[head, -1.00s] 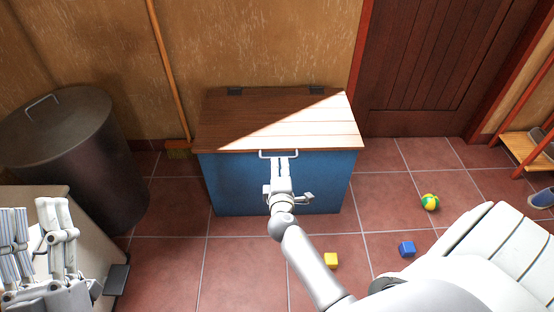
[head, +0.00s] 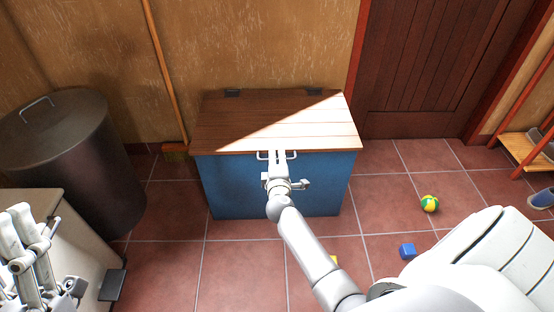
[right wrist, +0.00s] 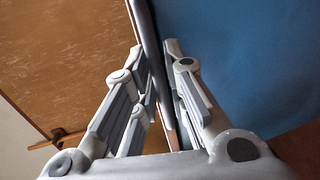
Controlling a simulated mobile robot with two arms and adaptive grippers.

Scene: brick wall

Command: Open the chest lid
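The chest (head: 235,188) has a blue body and a brown plank lid (head: 290,128), which lies shut with hinges at the back. A pale handle (head: 262,156) is at the lid's front edge. My right gripper (head: 278,154) is at the handle's middle, its fingers overlapping it. In the right wrist view its fingers (right wrist: 157,48) stand apart on both sides of a dark grey bar or edge, with the blue front (right wrist: 250,60) to the right. Firm contact cannot be told. My left gripper (head: 30,222) is at lower left, away from the chest; its opening is unclear.
A dark metal bin (head: 75,160) stands left of the chest, with a broom (head: 166,80) by the wall. A ball (head: 429,204) and a blue cube (head: 407,251) lie on the floor at right. A yellow block (head: 334,260) is partly hidden by my right arm.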

